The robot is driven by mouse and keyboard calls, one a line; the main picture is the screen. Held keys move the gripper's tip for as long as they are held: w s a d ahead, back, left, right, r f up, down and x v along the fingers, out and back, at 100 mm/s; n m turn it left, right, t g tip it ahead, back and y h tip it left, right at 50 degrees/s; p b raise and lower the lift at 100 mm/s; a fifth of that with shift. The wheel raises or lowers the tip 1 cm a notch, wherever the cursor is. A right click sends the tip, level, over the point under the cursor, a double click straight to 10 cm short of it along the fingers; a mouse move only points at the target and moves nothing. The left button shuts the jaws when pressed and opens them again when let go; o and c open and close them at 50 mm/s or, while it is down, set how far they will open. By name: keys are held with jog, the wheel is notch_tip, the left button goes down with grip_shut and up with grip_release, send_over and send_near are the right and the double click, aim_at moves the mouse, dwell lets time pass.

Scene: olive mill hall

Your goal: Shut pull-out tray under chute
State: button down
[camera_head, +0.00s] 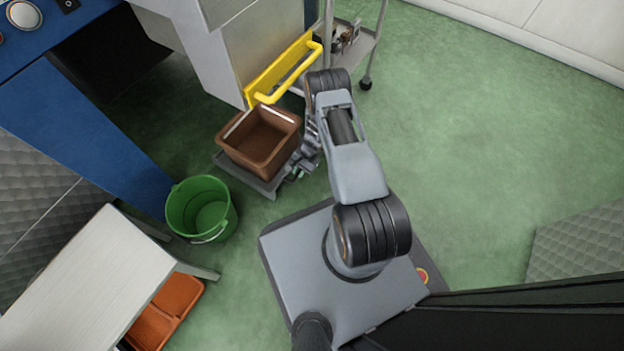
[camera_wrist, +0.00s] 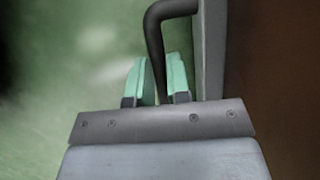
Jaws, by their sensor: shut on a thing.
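The pull-out tray (camera_head: 246,180) is a low grey tray standing out from under the pale machine housing (camera_head: 262,58). A brown bin (camera_head: 262,148) sits on it, open at the top and seemingly empty. My gripper (camera_head: 299,170) is at the tray's right side, partly hidden by my own arm. In the wrist view, the mint-green fingertips (camera_wrist: 161,80) are shut on a dark bent bar handle (camera_wrist: 155,40). The handle joins the tray's grey edge (camera_wrist: 211,45), with the brown bin beyond it (camera_wrist: 270,70). The chute's mouth cannot be made out.
A yellow bar (camera_head: 285,75) juts from the housing above the tray. A green bucket (camera_head: 200,208) stands left of the tray. A wheeled cart (camera_head: 358,45) stands behind. A pale bench (camera_head: 85,285) and orange crate (camera_head: 167,310) are lower left. The green floor at right is open.

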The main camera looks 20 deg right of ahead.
jog(key=shift+w+a, duration=0.35)
jog(key=shift+w, duration=0.3)
jog(key=c, duration=1.1)
grip_release()
jog(key=shift+a, duration=0.1)
jog(key=shift+r, duration=0.1)
jog(key=p+v, duration=0.5)
jog(key=v, duration=0.8)
jog(key=shift+d+r, duration=0.2)
jog(key=shift+r, duration=0.1)
